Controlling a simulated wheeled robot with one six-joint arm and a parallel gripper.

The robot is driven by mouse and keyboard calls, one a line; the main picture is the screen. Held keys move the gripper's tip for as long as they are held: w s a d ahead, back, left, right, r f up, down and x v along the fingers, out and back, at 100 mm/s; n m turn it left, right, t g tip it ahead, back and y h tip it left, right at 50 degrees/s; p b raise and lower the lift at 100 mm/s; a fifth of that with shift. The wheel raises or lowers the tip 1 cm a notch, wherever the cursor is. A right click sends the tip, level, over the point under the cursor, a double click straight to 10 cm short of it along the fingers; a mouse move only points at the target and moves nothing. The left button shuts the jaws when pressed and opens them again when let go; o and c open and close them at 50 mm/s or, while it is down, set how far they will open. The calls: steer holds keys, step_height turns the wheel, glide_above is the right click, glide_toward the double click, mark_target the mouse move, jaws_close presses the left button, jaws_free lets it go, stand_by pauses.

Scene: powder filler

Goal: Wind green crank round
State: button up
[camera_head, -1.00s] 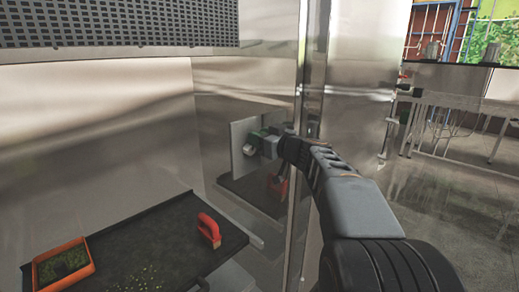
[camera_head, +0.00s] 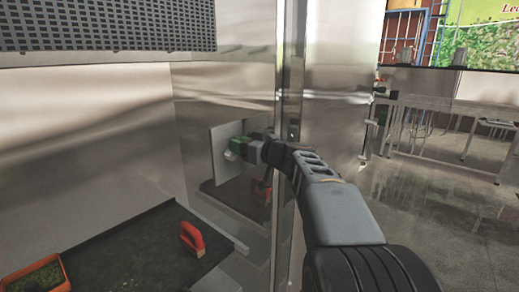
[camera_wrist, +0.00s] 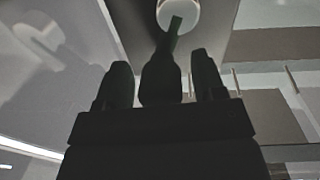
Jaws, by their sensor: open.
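The green crank (camera_head: 239,143) sits on a flat grey plate (camera_head: 218,150) on the steel wall inside the cabinet. In the wrist view its pale round hub (camera_wrist: 180,14) is at the top, and its dark green arm (camera_wrist: 172,38) runs down to a dark knob (camera_wrist: 160,78). My gripper (camera_head: 252,149) is at the crank, reaching in from the right. In the wrist view my gripper (camera_wrist: 162,72) is open, with one finger on each side of the knob. Narrow gaps show on both sides. In the head view the gripper partly hides the crank.
A dark tray (camera_head: 130,235) lies below left, with a red-handled tool (camera_head: 192,238) on it and an orange box (camera_head: 62,272) at its front left. A steel post (camera_head: 287,80) stands close to my arm. Open floor (camera_head: 430,220) and a metal bench (camera_head: 450,125) are at right.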

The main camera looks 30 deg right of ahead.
steer(key=b+v, duration=0.4)
steer(key=v, duration=0.9)
